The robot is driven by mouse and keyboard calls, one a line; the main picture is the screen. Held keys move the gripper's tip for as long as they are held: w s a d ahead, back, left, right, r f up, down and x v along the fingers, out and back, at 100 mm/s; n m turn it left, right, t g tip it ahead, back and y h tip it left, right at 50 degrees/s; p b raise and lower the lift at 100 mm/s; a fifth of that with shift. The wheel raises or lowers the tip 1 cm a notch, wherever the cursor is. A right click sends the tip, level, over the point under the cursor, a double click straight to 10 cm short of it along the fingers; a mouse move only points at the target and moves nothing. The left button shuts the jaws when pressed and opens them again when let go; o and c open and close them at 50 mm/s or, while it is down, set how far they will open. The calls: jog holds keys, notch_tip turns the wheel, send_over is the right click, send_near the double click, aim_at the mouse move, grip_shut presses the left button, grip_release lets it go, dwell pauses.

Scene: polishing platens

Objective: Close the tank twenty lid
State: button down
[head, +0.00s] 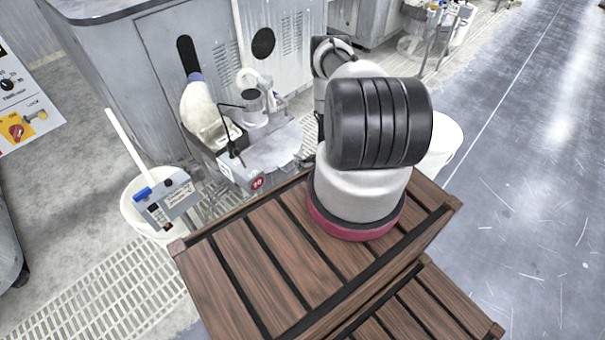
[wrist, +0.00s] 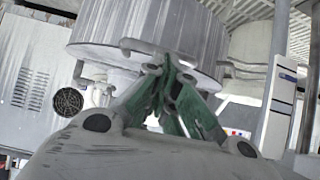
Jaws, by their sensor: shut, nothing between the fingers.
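In the wrist view my gripper (wrist: 166,72) has its green fingers drawn together at the tips, with nothing between them. The tips point up at a large grey round drum-like body (wrist: 150,30) with a pale bent bar along its lower edge. The tips appear close to that bar; I cannot tell whether they touch. In the head view a low metal unit (head: 275,153) with a red round mark (head: 257,183) stands beyond the wooden platform. Its number is too small to read surely. I cannot tell which part is the tank twenty lid. My arm hides my gripper in the head view.
A slatted wooden platform (head: 235,260) fills the front. A white bucket (head: 130,205) with a grey labelled box (head: 168,197) stands left, another white bucket (head: 447,140) right. A grey cabinet (head: 160,60) stands behind. Open floor (head: 530,200) lies right. A vented panel (wrist: 40,70) shows in the wrist view.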

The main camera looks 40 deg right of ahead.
jog(key=s+d+f, duration=0.1)
jog(key=s+f, duration=0.3)
jog(key=s, duration=0.4)
jog(key=shift+s+d+f, duration=0.15)
jog(key=shift+s+d, duration=0.15)
